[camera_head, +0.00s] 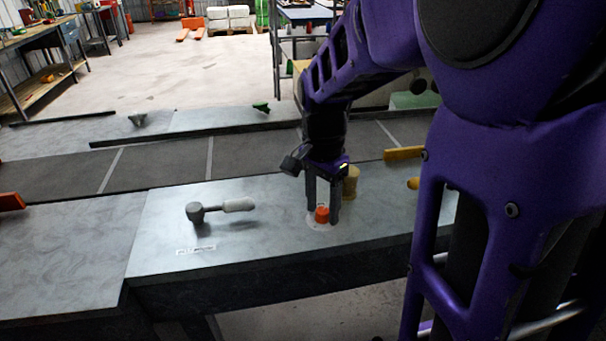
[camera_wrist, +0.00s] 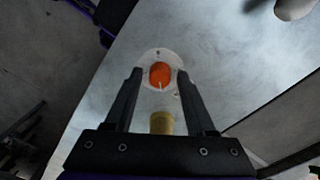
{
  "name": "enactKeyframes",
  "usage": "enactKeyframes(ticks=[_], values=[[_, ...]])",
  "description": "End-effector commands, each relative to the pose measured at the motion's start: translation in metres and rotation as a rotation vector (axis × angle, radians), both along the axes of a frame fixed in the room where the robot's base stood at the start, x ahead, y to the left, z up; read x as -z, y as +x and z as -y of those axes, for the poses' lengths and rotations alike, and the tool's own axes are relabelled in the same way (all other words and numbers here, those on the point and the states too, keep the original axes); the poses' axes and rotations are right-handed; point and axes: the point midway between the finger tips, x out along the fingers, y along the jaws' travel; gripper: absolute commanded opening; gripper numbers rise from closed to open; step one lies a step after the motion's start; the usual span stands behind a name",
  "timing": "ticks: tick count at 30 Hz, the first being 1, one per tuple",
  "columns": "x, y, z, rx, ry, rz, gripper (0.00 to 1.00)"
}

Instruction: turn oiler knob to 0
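The oiler knob (camera_head: 322,214) is a small orange-red knob on a pale round dial plate (camera_head: 318,226) set on the grey bench top. In the wrist view the knob (camera_wrist: 160,74) lies just beyond and between the fingertips, with a thin white pointer line on it toward the gripper side. The dial's markings are too small to read. My gripper (camera_head: 323,200) points down over the knob, its two dark fingers apart on either side. In the wrist view my gripper (camera_wrist: 160,78) is open, with a gap showing between the fingers and the knob.
A yellowish cylinder (camera_head: 351,182) stands close behind the gripper and shows between the fingers in the wrist view (camera_wrist: 162,123). A grey tool with a pale handle (camera_head: 238,205) lies left. A label (camera_head: 196,249) is in front of it. A dark belt (camera_head: 170,165) runs behind.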

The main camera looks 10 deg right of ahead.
Motion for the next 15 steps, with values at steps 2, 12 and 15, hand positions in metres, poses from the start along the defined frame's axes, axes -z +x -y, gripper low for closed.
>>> enactKeyframes(ticks=[2,12,15], values=[[-0.0002,0.0001,-0.0001,0.000,0.000,0.000,0.39],[-0.0004,0.0000,0.0000,0.000,0.000,0.000,0.00],[-0.0006,0.0001,0.0001,-0.002,0.000,0.000,0.00]])
